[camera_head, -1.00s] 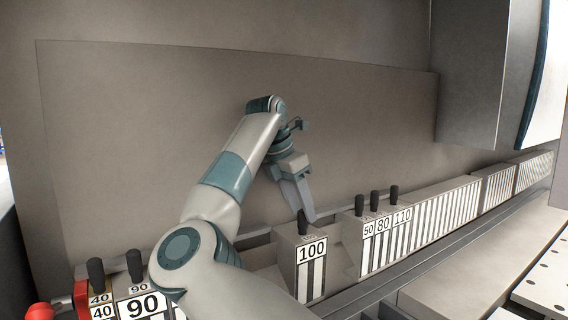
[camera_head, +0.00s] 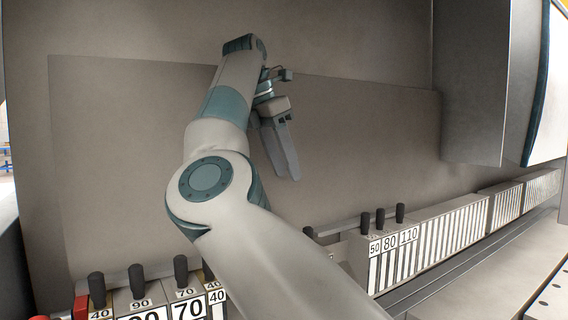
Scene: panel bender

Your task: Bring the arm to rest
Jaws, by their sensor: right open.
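My right arm reaches in from the bottom of the head view, its elbow bent in front of the machine's grey back wall. My right gripper (camera_head: 288,172) hangs at its end with its fingers pointing down and slightly right. It is open, with nothing between the fingers, though the two fingers overlap from this angle. It is above the row of tools and apart from them. My left gripper is not in view.
Numbered tool segments with black knobs stand along the bottom: a 70 block (camera_head: 187,309) at the left and an 80 block (camera_head: 388,245) right of the arm. My arm hides part of the row. A machine housing (camera_head: 480,80) stands at the upper right. The back wall (camera_head: 360,130) is clear.

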